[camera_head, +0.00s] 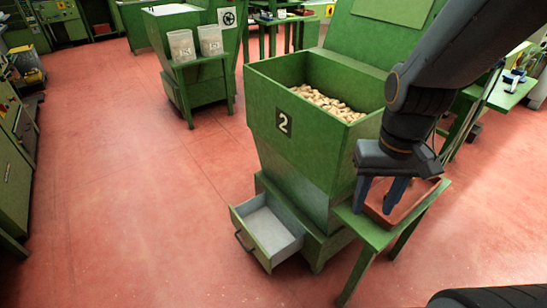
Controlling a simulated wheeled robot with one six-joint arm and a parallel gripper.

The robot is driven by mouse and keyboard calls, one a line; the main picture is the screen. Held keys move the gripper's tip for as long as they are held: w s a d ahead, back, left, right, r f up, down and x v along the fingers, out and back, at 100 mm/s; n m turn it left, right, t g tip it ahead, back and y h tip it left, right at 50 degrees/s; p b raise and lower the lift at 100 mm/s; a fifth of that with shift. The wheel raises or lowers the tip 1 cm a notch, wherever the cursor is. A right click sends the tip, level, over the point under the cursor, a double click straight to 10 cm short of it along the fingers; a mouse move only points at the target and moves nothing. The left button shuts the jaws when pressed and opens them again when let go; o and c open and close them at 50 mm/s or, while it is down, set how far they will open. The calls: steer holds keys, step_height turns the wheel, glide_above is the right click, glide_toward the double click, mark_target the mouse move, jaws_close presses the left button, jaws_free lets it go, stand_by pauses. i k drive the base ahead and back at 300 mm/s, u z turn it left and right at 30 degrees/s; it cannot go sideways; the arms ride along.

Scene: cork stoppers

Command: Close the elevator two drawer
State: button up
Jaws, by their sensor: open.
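The green elevator (262,121) marked with a white "2" plate stands in the middle, its upper hopper full of cork stoppers (325,103). Its drawer (268,235) at the bottom is pulled out toward the lower left. The drawer has a green front with a dark handle (243,241) and a pale, empty-looking inside. My gripper (381,203) is open and points down over the brown tray on the side table, to the right of and above the drawer, well apart from it. The tips partly overlap the tray, so I cannot tell whether they touch it.
A green side table (372,233) with a brown tray (411,205) stands right of the elevator. Green cabinets (12,170) line the left edge. Red floor (130,230) left of the drawer is clear.

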mark_target(266, 236)
steer(key=k, duration=1.1)
steer(key=u, duration=0.85)
steer(key=i, duration=1.3)
steer(key=z, duration=0.2)
